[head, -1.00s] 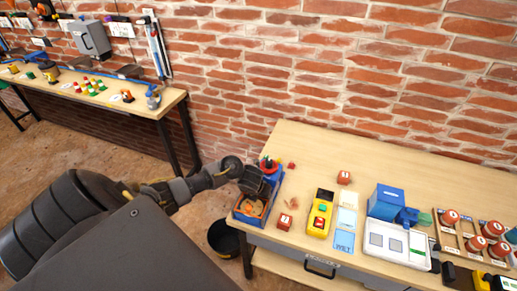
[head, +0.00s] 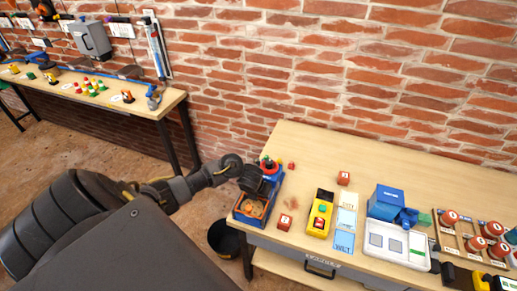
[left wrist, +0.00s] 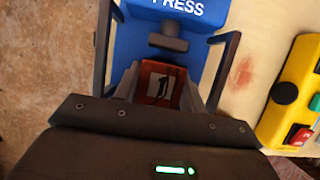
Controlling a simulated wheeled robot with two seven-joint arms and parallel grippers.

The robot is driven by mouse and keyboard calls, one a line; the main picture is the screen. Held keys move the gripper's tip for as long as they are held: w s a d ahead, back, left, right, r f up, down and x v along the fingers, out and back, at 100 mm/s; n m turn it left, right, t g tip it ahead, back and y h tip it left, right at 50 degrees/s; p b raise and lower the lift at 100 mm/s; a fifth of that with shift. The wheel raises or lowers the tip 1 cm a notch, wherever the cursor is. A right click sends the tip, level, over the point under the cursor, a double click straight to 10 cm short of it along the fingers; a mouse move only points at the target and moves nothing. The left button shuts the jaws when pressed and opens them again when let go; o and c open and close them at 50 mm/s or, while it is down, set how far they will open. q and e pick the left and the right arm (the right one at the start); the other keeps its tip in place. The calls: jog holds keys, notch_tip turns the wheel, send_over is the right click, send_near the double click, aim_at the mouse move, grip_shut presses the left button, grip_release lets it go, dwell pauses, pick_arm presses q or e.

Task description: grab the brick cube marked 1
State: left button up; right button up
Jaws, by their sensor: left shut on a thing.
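In the left wrist view, a red brick cube (left wrist: 160,84) with a white label sits between my left gripper's fingers, right in front of the blue press (left wrist: 180,18). A dark mark shows on the label, but the fingers and their shadow make it hard to read. My left gripper (left wrist: 160,98) is shut on this cube. In the head view, my left gripper (head: 258,184) is at the blue press (head: 276,190) on the table's left end and hides the cube. My right gripper is not in view.
A yellow button box (head: 320,213) stands right of the press. A black bucket (head: 224,238) is on the floor. The table's back middle is clear.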

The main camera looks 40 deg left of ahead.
pick_arm(q)
notch_tip(320, 180, up, 17)
jog(key=p, duration=0.4)
jog(key=shift+a+r, duration=0.1)
